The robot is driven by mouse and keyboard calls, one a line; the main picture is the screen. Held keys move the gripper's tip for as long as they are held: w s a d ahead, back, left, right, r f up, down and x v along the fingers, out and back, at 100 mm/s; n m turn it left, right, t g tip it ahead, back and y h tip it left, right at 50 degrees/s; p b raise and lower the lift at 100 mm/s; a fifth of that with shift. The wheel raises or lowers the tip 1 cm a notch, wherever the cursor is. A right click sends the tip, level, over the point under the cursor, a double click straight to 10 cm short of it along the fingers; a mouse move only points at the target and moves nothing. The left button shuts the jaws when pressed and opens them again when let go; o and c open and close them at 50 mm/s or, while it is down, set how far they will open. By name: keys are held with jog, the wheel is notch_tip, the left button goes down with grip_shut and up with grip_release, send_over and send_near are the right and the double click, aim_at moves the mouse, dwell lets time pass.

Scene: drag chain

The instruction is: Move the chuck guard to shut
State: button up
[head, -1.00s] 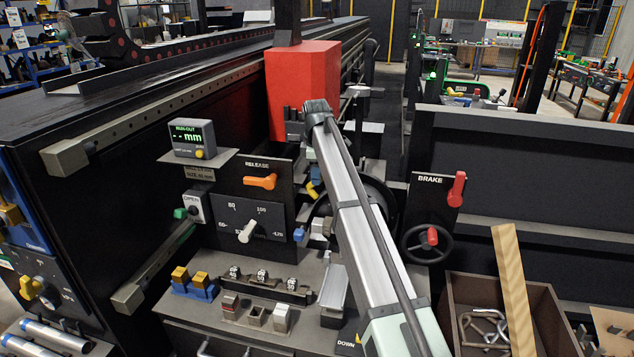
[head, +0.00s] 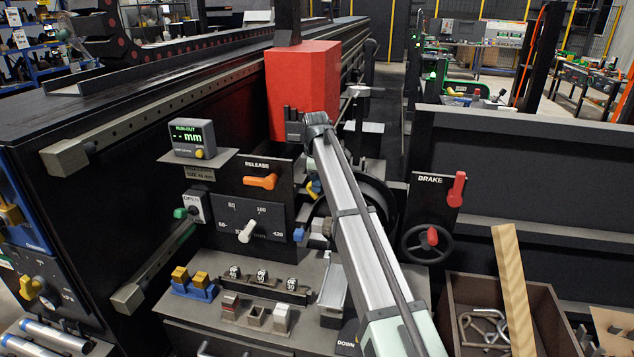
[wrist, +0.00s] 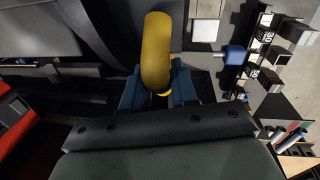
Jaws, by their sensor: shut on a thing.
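A yellow handle (wrist: 156,52) stands between the blue fingers of my gripper (wrist: 158,88) in the wrist view, and the gripper is shut on it. Beside the handle is a dark curved surface (wrist: 105,25) that looks like the chuck guard. My arm hides much of the guard and most of the gripper there. I cannot tell exactly how far the guard is swung.
A red block (head: 303,85) stands behind my wrist. Left are the orange release lever (head: 260,181), a dial panel (head: 243,220) and a run-out display (head: 191,138). Right are the red brake lever (head: 456,189), a handwheel (head: 427,245) and an open brown box (head: 530,300).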

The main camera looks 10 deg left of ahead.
grip_shut()
jog(key=shift+s, duration=0.1)
jog(key=s, duration=1.1)
jog(key=o, duration=0.6)
grip_release()
jog(key=shift+c, duration=0.2)
jog(key=shift+w, duration=0.1)
notch_tip(320, 180, up, 14)
jog(key=s, duration=0.2)
jog(key=shift+d+f, duration=0.15)
